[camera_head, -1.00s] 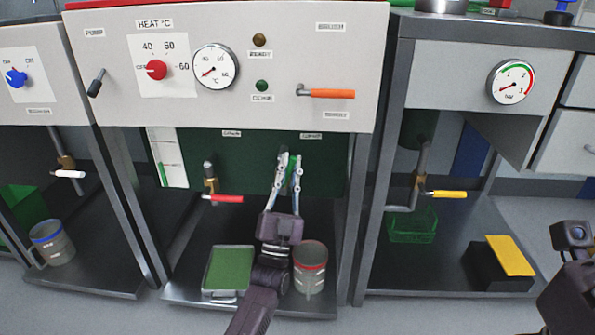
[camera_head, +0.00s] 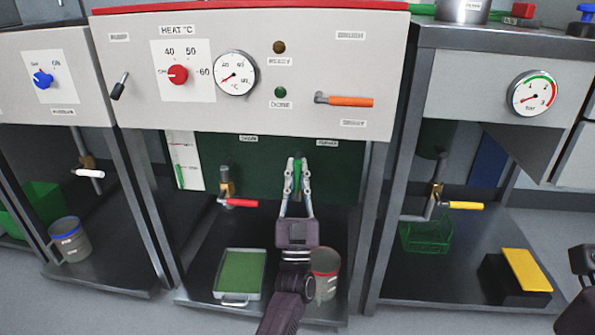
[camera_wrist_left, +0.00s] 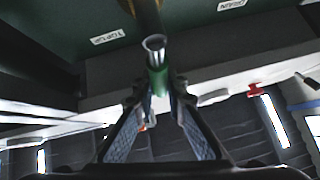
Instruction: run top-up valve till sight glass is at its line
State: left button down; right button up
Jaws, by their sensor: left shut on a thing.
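My left gripper (camera_head: 297,165) is shut on the green handle (camera_head: 297,178) of the top-up valve, under the heater panel. In the left wrist view the green handle (camera_wrist_left: 157,80) sits between the two fingers, on a metal stem below the "TOP UP" label (camera_wrist_left: 107,36). The handle points toward the gripper; its turn angle is hard to tell. The sight glass (camera_head: 186,160) is a white strip left of the valves, with a green column low in it and thin red marks. The exact level against the marks is too small to read.
A red-handled drain valve (camera_head: 238,203) is left of my gripper. A green-lined tray (camera_head: 240,275) and a red-rimmed pot (camera_head: 325,272) stand on the shelf below. An orange lever (camera_head: 350,102) sticks out of the panel above. A yellow-handled valve (camera_head: 465,206) is on the right bench.

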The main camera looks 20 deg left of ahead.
pick_arm(q)
jog(key=c, duration=1.9)
grip_release()
jog(key=shift+c, duration=0.2)
jog(key=shift+f, duration=0.1)
jog(key=v, duration=0.7)
jog(key=shift+s, duration=0.2)
jog(key=shift+f, duration=0.15)
